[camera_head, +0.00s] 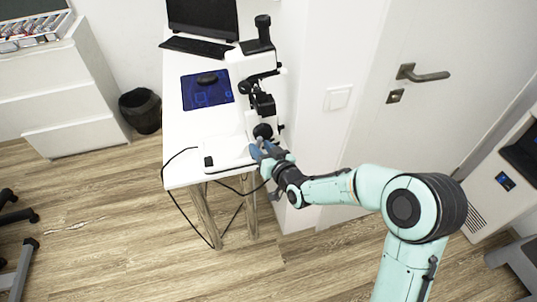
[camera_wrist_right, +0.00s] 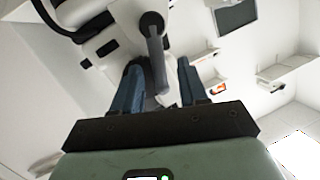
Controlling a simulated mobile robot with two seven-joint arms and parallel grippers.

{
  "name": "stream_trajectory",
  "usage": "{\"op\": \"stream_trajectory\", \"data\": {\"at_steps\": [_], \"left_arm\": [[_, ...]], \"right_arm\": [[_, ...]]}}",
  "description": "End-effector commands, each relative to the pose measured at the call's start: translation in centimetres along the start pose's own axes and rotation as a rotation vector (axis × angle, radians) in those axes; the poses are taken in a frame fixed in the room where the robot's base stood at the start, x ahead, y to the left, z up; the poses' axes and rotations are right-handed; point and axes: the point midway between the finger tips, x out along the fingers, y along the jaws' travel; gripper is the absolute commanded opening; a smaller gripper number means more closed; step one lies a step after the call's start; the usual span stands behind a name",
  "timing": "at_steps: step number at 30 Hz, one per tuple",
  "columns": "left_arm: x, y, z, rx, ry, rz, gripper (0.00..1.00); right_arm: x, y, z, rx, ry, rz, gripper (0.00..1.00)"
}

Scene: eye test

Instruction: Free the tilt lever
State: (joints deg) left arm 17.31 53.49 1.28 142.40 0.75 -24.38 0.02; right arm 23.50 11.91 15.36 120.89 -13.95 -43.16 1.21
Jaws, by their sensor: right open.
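A white and black slit-lamp-like instrument (camera_head: 258,85) stands on the white table at its right side. My right gripper (camera_head: 263,151) is at the low front of the instrument, just below a round black knob (camera_head: 263,131). In the right wrist view a dark grey lever (camera_wrist_right: 156,55) extends from a round black pivot; it appears to be the tilt lever. The blue fingers of the right gripper (camera_wrist_right: 160,86) are apart, one on each side of the lever's lower end. I cannot tell whether either finger touches it. My left gripper is in neither view.
The white table (camera_head: 205,128) carries a blue mat (camera_head: 194,98) with a black mouse, a keyboard (camera_head: 197,47) and a monitor. A black cable (camera_head: 173,158) hangs over its left edge. A bin (camera_head: 141,109) stands left; a door (camera_head: 425,100) is right. Floor in front is clear.

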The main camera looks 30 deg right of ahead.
Motion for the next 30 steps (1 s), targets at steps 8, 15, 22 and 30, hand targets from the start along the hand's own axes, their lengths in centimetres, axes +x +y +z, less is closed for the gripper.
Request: {"op": "stream_trajectory", "data": {"at_steps": [8, 15, 22, 30], "left_arm": [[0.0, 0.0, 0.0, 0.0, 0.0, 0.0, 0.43], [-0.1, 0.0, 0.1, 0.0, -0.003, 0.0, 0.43], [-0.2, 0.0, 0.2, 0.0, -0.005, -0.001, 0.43], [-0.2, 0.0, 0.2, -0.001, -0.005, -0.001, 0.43]], "right_arm": [[-4.9, 0.0, -0.1, -0.003, 0.0, 0.001, 0.43], [-10.1, 0.1, -0.1, -0.003, 0.001, 0.003, 0.43], [-12.7, 0.0, 0.0, -0.001, 0.0, 0.001, 0.43], [-13.1, 0.0, 0.0, 0.0, -0.001, 0.001, 0.43]]}}
